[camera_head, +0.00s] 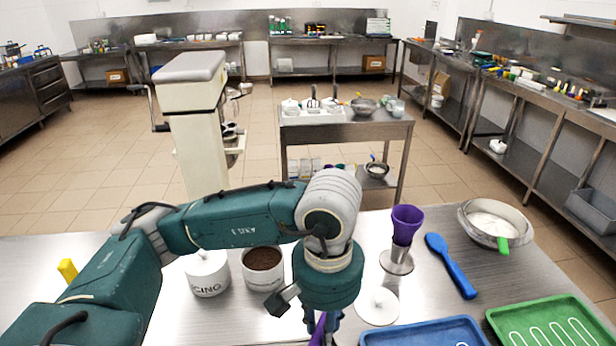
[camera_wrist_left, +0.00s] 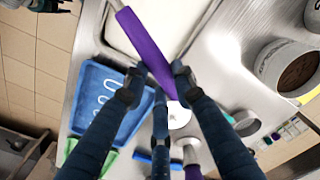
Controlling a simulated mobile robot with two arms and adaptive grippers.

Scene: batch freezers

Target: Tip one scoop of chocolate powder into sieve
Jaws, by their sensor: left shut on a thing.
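My left gripper (camera_head: 318,322) is low over the near edge of the steel table, partly hidden by its own wrist. In the left wrist view its fingers (camera_wrist_left: 155,80) are shut on a long purple handle (camera_wrist_left: 146,42). The bowl of this tool does not show clearly. An open white tub of dark brown powder (camera_head: 263,282) stands left of the gripper; it also shows in the left wrist view (camera_wrist_left: 272,62). A purple cup-shaped piece on a steel foot (camera_head: 407,218) stands to the right; I cannot tell whether it is the sieve. My right gripper is not seen.
A lidded white tub (camera_head: 207,280) stands left of the powder tub. A white lid (camera_head: 376,308) lies near the gripper. On the right are a blue spatula (camera_head: 450,265), a steel bowl of white powder (camera_head: 521,215), a blue tray (camera_head: 378,338) and a green tray (camera_head: 503,320).

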